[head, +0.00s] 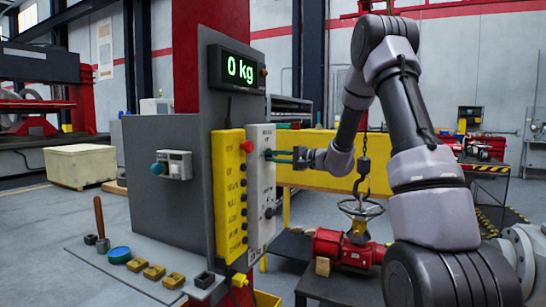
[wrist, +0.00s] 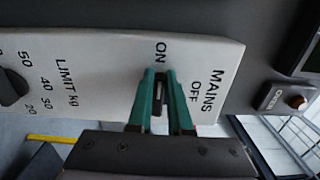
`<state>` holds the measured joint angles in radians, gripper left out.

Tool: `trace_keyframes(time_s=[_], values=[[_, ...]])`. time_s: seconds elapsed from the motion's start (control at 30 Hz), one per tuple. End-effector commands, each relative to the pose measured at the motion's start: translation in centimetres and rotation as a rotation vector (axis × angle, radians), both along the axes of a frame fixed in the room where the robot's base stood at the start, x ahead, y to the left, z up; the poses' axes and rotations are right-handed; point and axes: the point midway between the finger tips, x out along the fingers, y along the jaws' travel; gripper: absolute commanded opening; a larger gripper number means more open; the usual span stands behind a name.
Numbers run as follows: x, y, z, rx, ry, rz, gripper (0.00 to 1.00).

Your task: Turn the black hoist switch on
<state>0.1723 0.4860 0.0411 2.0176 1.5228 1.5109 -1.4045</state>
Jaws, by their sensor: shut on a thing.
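The black hoist switch (wrist: 158,88) sits on a white panel (wrist: 110,75) in the wrist view, beside the printed words ON, OFF and MAINS. My gripper (wrist: 160,100) has its two teal fingers on either side of the switch, shut on it. The fingers hide part of the switch, so I cannot tell which word it points to. In the head view my gripper (head: 270,155) reaches in from the right to the upper part of the white panel (head: 262,190), and the switch is hidden there.
A black LIMIT kg knob (wrist: 12,86) is on the same panel. A red button (head: 247,146) and a yellow panel (head: 229,195) are close by. The display (head: 239,70) reads 0 kg. A chain hook (head: 363,170) hangs above a red valve (head: 340,248) with a handwheel.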

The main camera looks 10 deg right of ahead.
Motion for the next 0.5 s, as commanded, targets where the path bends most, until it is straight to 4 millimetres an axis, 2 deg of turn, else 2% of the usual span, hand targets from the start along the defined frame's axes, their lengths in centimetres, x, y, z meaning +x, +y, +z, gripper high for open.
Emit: trace_keyframes(time_s=[0.03,0.47,0.5], values=[[0.30,-0.83,-0.28,-0.007,0.000,-0.018,0.00],[0.40,-0.91,-0.10,-0.010,-0.010,-0.020,0.00],[0.41,-0.91,-0.08,-0.009,-0.011,-0.021,0.29]])
